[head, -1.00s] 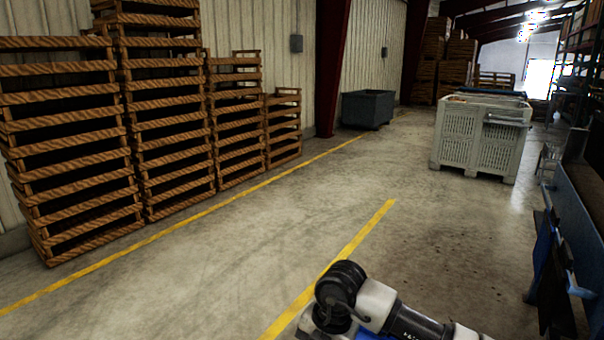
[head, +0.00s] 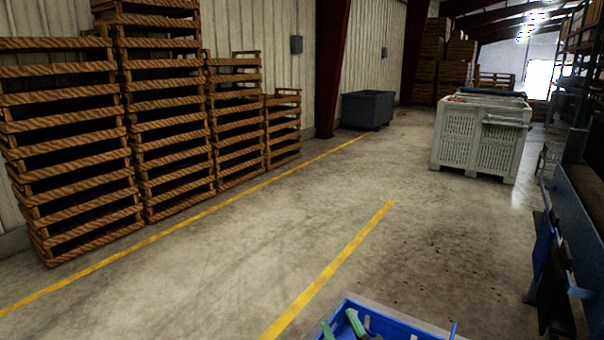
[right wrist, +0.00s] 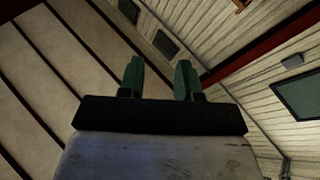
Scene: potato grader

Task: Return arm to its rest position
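Only the green fingertips of my right gripper (head: 341,327) show at the bottom edge of the head view, in front of a blue crate. In the right wrist view both green fingers of the right gripper (right wrist: 158,78) stand apart with nothing between them. They point up toward the wall and ceiling. The rest of the right arm is out of the head view. My left gripper is in neither view.
The blue crate (head: 405,326) is cut off by the bottom edge. Stacked wooden crates (head: 165,110) line the left wall. A pale slatted bin (head: 478,140) and a grey bin (head: 367,109) stand farther back. Blue machinery (head: 580,220) borders the right. The middle floor is clear.

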